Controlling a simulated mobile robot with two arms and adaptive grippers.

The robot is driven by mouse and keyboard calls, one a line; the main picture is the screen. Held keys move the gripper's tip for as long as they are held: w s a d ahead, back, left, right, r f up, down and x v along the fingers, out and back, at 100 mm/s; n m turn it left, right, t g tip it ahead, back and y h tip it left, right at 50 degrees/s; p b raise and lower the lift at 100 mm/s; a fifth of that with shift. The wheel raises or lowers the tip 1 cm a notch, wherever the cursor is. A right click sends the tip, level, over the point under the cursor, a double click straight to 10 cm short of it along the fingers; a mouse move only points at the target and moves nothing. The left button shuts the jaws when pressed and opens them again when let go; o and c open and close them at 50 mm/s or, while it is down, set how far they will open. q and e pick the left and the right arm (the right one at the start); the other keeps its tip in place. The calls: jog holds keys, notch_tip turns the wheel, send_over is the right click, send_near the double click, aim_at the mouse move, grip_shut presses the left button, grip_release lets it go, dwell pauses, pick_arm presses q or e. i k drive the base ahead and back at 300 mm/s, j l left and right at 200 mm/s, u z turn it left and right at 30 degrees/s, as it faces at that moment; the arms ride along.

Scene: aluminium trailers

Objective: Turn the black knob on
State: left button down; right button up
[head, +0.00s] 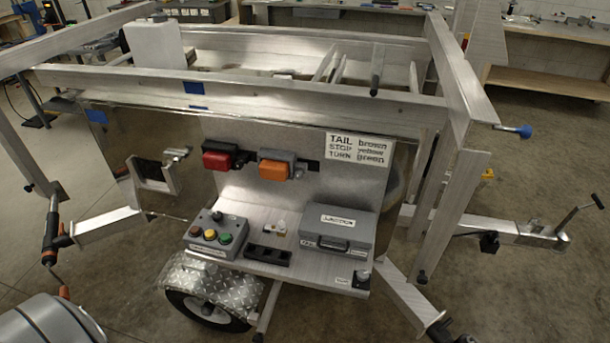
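A grey control box (214,236) sits at the left end of a metal shelf on the trailer's side. A small black knob (217,216) stands on the box's top face, behind the buttons. Its pointer direction is too small to read. The red lamp (217,160) and orange lamp (275,170) on the panel above show no clear glow. Neither of my grippers is in view.
A black socket strip (268,255) and a grey lidded case (336,230) sit right of the box. Below is a diamond-plate fender (212,278) over a wheel. Aluminium beams (108,226) jut out at the left, with a grey rounded object (45,322) near them.

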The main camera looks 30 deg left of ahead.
aim_at(217, 216)
jog(key=k+u, duration=0.1)
jog(key=u, duration=0.9)
jog(key=k+j+u, duration=0.1)
jog(key=u, duration=0.35)
